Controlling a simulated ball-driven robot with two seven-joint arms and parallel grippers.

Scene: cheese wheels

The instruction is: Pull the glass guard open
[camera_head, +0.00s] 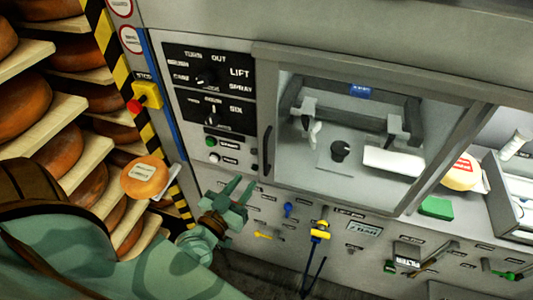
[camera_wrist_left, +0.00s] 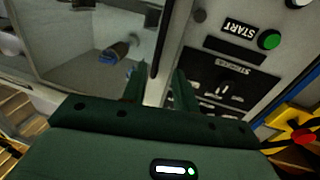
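The glass guard (camera_head: 345,140) is a clear pane in a grey frame on the machine front. It appears closed over the machine's inside. Its dark upright handle (camera_head: 267,150) is on the left side of the frame, and it also shows in the left wrist view (camera_wrist_left: 157,50). My left gripper (camera_head: 240,184) is open and empty, just below and left of the handle. In the left wrist view its two fingers (camera_wrist_left: 158,75) are spread, with the handle's end ahead between them; contact cannot be told. My right gripper is not in view.
A control panel (camera_head: 210,88) with knobs and buttons is left of the guard. Shelves of cheese wheels (camera_head: 18,104) stand at the left, beyond a yellow-black striped post. Tools hang on the panel below the guard, including a yellow-blue one (camera_head: 320,231). A green block (camera_head: 436,208) lies at the right.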

